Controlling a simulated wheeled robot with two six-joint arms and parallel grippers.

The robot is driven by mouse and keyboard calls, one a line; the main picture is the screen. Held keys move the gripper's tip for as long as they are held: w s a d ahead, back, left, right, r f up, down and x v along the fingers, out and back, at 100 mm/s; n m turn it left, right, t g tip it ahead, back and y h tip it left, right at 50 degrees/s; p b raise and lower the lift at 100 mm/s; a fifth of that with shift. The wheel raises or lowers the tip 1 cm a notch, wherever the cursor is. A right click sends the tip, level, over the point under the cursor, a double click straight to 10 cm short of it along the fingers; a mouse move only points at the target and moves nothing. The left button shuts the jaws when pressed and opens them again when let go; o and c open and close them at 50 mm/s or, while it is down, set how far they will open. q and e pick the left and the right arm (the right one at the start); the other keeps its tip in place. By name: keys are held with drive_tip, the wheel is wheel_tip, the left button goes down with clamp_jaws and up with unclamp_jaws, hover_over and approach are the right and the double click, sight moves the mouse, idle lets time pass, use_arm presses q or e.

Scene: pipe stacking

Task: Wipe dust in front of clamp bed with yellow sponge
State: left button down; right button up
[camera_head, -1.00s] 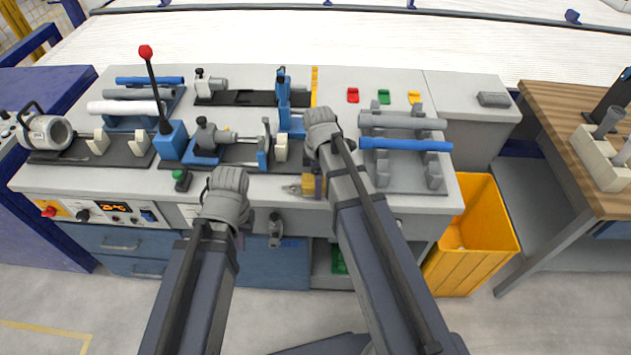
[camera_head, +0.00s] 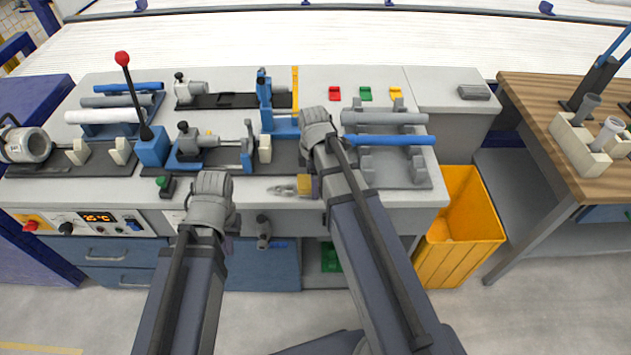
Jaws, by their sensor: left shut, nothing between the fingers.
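The yellow sponge (camera_head: 304,186) shows as a small block at the bench's front edge, against the left side of my right forearm. My right gripper's fingers are hidden behind the arm; the sponge moves along with this arm, so it appears held. The clamp bed (camera_head: 228,168), a dark base with blue and grey clamps, lies behind the front strip of the bench, left of the sponge.
A green button box (camera_head: 166,186) stands at the front left. A pipe rack (camera_head: 415,172) with a blue pipe (camera_head: 405,140) is at right. A yellow bin (camera_head: 460,230) and wooden table (camera_head: 545,125) stand further right.

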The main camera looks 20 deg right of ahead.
sight(302, 181)
drive_tip(key=shift+w+a+f, duration=0.1)
drive_tip(key=shift+w+a, duration=0.15)
drive_tip(key=shift+a, duration=0.5)
drive_tip(key=shift+w+a, duration=0.2)
drive_tip(key=shift+a, duration=0.55)
drive_tip(key=shift+w+a, duration=0.35)
drive_tip(key=shift+a, duration=0.55)
drive_tip(key=shift+w+a, duration=0.35)
drive_tip(key=shift+a, duration=0.5)
drive_tip(key=shift+w+a, duration=0.25)
drive_tip(key=shift+a, duration=0.6)
drive_tip(key=shift+w+a, duration=0.25)
drive_tip(key=shift+a, duration=0.6)
drive_tip(key=shift+a, duration=0.1)
